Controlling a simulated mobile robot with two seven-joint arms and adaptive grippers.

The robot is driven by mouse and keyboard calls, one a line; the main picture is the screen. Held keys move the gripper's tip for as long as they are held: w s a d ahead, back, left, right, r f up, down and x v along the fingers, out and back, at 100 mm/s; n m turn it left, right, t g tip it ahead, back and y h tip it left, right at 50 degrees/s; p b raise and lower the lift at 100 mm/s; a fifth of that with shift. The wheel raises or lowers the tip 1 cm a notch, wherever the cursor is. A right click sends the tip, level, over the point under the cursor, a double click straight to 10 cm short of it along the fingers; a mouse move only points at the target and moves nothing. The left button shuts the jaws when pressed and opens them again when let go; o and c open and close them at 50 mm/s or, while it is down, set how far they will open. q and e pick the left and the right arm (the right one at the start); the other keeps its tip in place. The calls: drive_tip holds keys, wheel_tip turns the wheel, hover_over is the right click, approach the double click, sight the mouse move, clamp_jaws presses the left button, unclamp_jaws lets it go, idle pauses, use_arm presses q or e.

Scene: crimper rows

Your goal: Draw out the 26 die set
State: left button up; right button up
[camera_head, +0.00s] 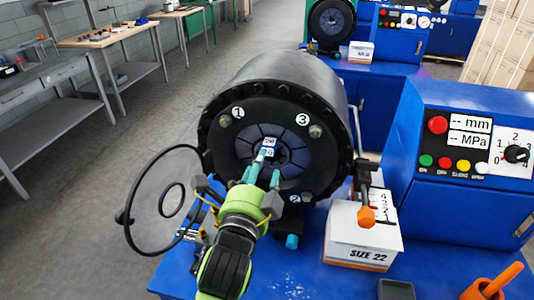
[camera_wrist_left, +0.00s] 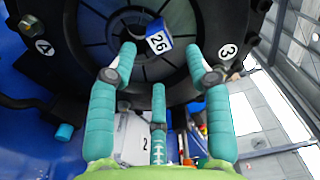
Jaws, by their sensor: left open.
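The 26 die set (camera_head: 269,143) sits at the centre of the crimper's round black head (camera_head: 225,155). In the left wrist view the die set (camera_wrist_left: 158,40) shows a white label reading 26 with blue around it. My left gripper (camera_head: 265,171) is in front of the crimper head, just below and in front of the label. In the left wrist view its teal fingers (camera_wrist_left: 158,68) are spread open, with the die set beyond their tips and nothing between them. Whether a fingertip touches the die set I cannot tell. My right gripper is not in view.
A white box marked SIZE 22 (camera_head: 362,240) stands on the blue bench right of my gripper. A clear round cover (camera_head: 165,200) hangs swung out on the left. The control panel (camera_head: 475,140) stands at right. An orange-handled tool (camera_head: 492,285) is at the lower right.

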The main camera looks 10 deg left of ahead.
sight(268, 152)
use_arm(q)
drive_tip(key=shift+w+p, duration=0.4)
drive_tip(key=shift+w, duration=3.4)
clamp_jaws()
unclamp_jaws()
